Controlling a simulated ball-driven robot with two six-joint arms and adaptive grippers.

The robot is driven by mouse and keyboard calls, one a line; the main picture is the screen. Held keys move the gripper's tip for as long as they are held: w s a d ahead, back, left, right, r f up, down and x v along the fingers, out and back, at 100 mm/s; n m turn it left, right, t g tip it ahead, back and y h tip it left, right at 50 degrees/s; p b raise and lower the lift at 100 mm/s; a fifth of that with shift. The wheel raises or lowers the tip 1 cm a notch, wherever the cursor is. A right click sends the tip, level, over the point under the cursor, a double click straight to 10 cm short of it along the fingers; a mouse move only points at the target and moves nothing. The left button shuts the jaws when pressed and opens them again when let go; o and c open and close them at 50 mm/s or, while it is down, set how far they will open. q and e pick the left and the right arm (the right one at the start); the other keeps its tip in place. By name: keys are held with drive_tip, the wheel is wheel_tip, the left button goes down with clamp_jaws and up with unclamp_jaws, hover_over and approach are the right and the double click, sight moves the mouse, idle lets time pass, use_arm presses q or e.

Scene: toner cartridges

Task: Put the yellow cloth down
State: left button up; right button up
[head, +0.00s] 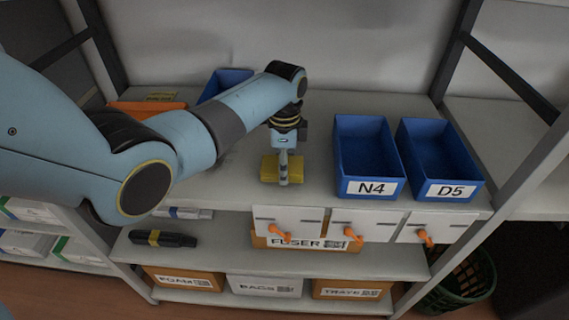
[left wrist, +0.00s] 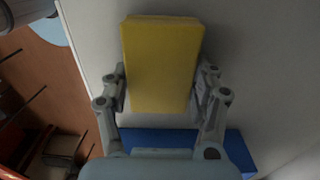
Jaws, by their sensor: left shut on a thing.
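The yellow cloth (head: 268,169) is a folded, block-like piece near the front of the upper shelf, left of the N4 bin. My left gripper (head: 283,170) points down and is shut on it. In the left wrist view the cloth (left wrist: 160,65) sits upright in the picture between the two fingers of the gripper (left wrist: 162,88), one on each side. I cannot tell whether the cloth's underside touches the shelf. My right gripper is in neither view.
The upper shelf (head: 225,180) is bare around the cloth. Blue bins N4 (head: 368,160) and D5 (head: 440,160) stand to the right. An orange bin (head: 145,109) and another blue bin (head: 226,82) are partly behind my left arm.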

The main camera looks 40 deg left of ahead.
use_arm(q)
drive_tip(key=o, duration=1)
drive_tip(key=shift+f, duration=0.1)
wheel_tip(320, 180, up, 12)
drive_tip(key=shift+r, duration=0.15)
